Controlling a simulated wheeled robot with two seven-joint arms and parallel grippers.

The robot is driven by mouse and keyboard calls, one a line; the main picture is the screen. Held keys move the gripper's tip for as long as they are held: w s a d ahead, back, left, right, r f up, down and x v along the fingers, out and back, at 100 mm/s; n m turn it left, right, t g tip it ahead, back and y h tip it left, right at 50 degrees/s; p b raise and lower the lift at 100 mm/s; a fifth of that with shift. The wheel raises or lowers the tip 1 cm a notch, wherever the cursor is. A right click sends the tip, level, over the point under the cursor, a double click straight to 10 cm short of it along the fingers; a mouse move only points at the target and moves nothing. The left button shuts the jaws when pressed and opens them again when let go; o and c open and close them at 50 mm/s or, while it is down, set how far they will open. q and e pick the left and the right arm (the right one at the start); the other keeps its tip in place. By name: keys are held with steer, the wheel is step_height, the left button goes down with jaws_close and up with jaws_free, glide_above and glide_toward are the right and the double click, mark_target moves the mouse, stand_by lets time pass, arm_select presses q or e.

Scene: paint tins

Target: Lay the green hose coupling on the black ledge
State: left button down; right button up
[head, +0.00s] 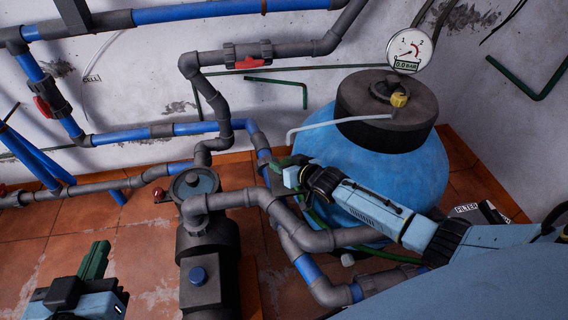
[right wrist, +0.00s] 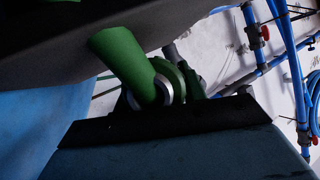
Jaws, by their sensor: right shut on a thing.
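My right gripper (head: 285,172) reaches in from the right, in front of the blue tank. It is shut on the green hose coupling (right wrist: 125,60). In the right wrist view the coupling shows a smooth green barrel, a silver ring and a wider green part behind, partly hidden by the dark jaws. In the head view only small green bits show at the gripper tip. My left gripper (head: 88,280) is at the lower left, with a dark green piece at its tip; its jaw opening is unclear. I cannot pick out the black ledge for certain.
The black pump (head: 208,265) stands on the orange tile floor (head: 145,250) between the grippers. Grey and blue pipes with red valves run along the wall. The blue tank (head: 400,175) has a black top (head: 385,128) and a gauge (head: 409,48) above it.

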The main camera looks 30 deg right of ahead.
steer(key=shift+f+b, duration=0.4)
steer(key=shift+f, duration=0.2)
steer(key=o, duration=1.2)
